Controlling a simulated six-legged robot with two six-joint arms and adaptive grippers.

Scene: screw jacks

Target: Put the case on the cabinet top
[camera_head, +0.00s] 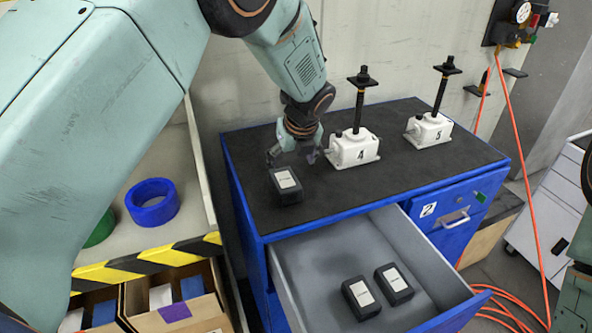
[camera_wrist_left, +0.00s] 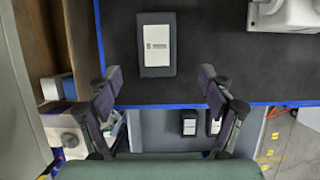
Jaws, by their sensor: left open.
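A dark case (camera_head: 287,185) with a white label is on the black cabinet top (camera_head: 400,170), near its left front part. It also shows in the left wrist view (camera_wrist_left: 157,62), beyond and between the fingertips. Two similar dark cases, a left one (camera_head: 361,298) and a right one (camera_head: 394,284), lie in the open grey drawer below. My left gripper (camera_head: 293,156) is open just behind and above the case on the top. Its two fingers are spread wide and hold nothing in the left wrist view (camera_wrist_left: 160,78). My right gripper is out of view.
Two white screw jacks, numbered 4 (camera_head: 354,149) and 5 (camera_head: 428,131), stand toward the back of the top. The blue cabinet's drawer (camera_head: 330,240) sticks out in front. A blue ring (camera_head: 152,203) lies on the left bench. An orange hose (camera_head: 528,190) hangs at right.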

